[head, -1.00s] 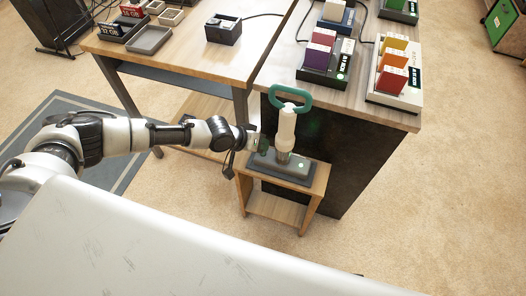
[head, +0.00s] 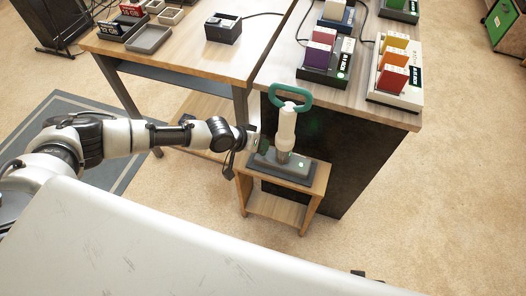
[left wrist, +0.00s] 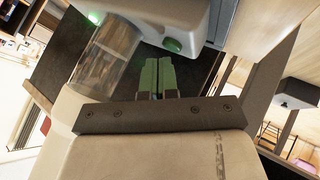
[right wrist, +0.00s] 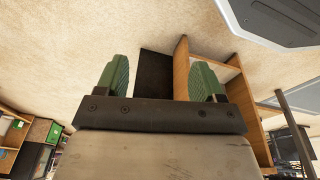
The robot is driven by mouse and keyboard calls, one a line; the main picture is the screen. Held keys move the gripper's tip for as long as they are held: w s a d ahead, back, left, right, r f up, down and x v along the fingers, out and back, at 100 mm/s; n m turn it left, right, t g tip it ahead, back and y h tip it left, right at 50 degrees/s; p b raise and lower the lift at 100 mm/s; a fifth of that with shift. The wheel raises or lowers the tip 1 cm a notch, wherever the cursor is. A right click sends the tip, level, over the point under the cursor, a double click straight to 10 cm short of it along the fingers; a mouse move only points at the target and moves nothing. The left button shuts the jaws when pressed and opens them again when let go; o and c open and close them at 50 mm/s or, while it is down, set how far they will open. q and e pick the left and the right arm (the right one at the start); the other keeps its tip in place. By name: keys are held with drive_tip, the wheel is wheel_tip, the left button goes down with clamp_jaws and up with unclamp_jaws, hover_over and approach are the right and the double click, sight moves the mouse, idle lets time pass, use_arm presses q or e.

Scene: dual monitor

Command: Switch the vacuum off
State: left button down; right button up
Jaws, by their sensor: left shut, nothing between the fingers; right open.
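The vacuum (head: 286,130), upright with a pale body, green loop handle and grey base, stands on a small wooden stand (head: 276,207). A small green light (head: 301,164) glows on its base. My left gripper (head: 262,144) is beside the base's left end, partly hidden. In the left wrist view its green fingers (left wrist: 157,76) are shut and empty, pointing toward the grey housing. A green oval button (left wrist: 173,45) shows on that housing close beyond the fingertips; contact is not visible. A clear cylinder (left wrist: 108,52) is at left. My right gripper (right wrist: 160,80) is open and empty, away from the vacuum.
A dark-sided counter (head: 335,150) stands right behind the stand, with colored blocks in holders on top. A wooden desk (head: 180,60) with trays and a dark box (head: 223,30) is at back left. The carpet (head: 440,200) at right is clear.

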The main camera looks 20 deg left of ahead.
use_arm(q)
drive_tip(key=shift+f, duration=0.15)
use_arm(e)
drive_tip(key=shift+r, duration=0.6)
use_arm(q)
drive_tip(key=shift+f, duration=0.15)
use_arm(e)
drive_tip(key=shift+w+r, duration=0.1)
drive_tip(key=shift+w, duration=0.2)
drive_tip(key=shift+w+r, duration=0.15)
drive_tip(key=shift+r, duration=0.1)
use_arm(q)
drive_tip(key=shift+r, duration=0.2)
use_arm(e)
drive_tip(key=shift+f, duration=0.1)
use_arm(q)
drive_tip(key=shift+r+p, duration=0.35)
use_arm(e)
drive_tip(key=f, duration=0.1)
drive_tip(key=s+f, duration=0.1)
drive_tip(key=f, duration=0.1)
drive_tip(key=shift+s+d+f, duration=0.1)
drive_tip(key=shift+s+d, duration=0.1)
drive_tip(key=shift+s, duration=0.2)
use_arm(q)
drive_tip(key=shift+r, duration=0.1)
